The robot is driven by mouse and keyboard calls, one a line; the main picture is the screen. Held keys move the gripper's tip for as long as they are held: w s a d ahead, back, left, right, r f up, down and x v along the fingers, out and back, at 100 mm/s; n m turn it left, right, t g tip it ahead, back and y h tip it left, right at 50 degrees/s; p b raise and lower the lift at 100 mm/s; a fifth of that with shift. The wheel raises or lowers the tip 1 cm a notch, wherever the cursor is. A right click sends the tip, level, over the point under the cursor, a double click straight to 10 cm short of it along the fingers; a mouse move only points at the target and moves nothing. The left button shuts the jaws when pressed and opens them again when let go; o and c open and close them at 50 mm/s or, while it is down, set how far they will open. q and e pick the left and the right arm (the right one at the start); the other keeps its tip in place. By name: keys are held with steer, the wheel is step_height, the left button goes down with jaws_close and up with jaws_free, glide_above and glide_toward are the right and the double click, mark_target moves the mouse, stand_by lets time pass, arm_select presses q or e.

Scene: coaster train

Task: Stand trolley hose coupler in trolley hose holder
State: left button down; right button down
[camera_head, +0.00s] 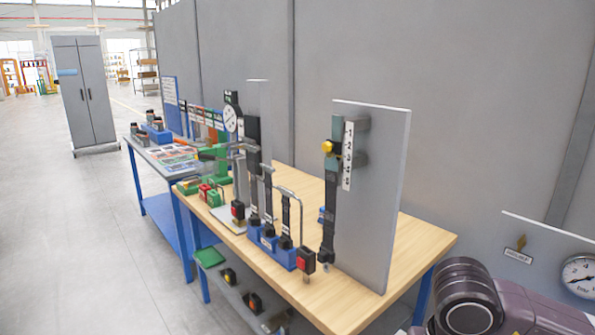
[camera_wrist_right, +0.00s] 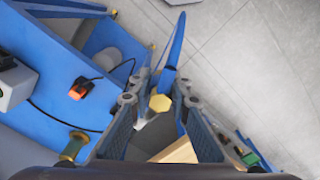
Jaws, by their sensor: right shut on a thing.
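In the right wrist view, my right gripper (camera_wrist_right: 160,92) is shut on a small piece with a yellow hexagonal end (camera_wrist_right: 160,103). This may be the trolley hose coupler; most of its body is hidden between the fingers. My right gripper is not visible in the head view, where only my purple arm shows at the lower right. I cannot pick out the trolley hose holder with certainty. A small green and brass spool-like fitting (camera_wrist_right: 73,147) is at the lower left of the wrist view, apart from the gripper. My left gripper is not in view.
A wooden-topped bench (camera_head: 345,300) carries a tall grey panel (camera_head: 372,215) and a blue block (camera_head: 268,243) with black upright parts. A panel with a gauge (camera_head: 579,275) stands at the right. The wrist view shows an orange connector (camera_wrist_right: 80,88) and black cable. Floor at left is clear.

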steer(key=shift+s+a+r+n, duration=0.1)
steer(key=shift+s+n, duration=0.25)
steer(key=shift+n, duration=0.15)
steer(key=shift+s+a+r+n, duration=0.1)
steer(key=shift+s+n, duration=0.2)
steer(key=shift+n, duration=0.2)
steer(key=shift+w+d+m, duration=0.1)
steer(key=shift+w+m, duration=0.2)
steer(key=w+d+f+m+p, duration=0.1)
steer(key=w+d+m, duration=0.5)
steer(key=m, duration=0.6)
steer(key=w+d+f+m+p, duration=0.2)
steer(key=w+d+m+p, duration=0.2)
steer(key=w+d+m, duration=0.3)
steer(key=w+m, duration=0.1)
steer(key=m, duration=0.4)
steer(key=shift+w+m+p, duration=0.2)
steer(key=shift+m+p, duration=0.1)
steer(key=shift+m, duration=0.1)
steer(key=shift+d+f, duration=0.1)
steer(key=shift+f+b, duration=2.5)
steer(key=shift+f, duration=0.4)
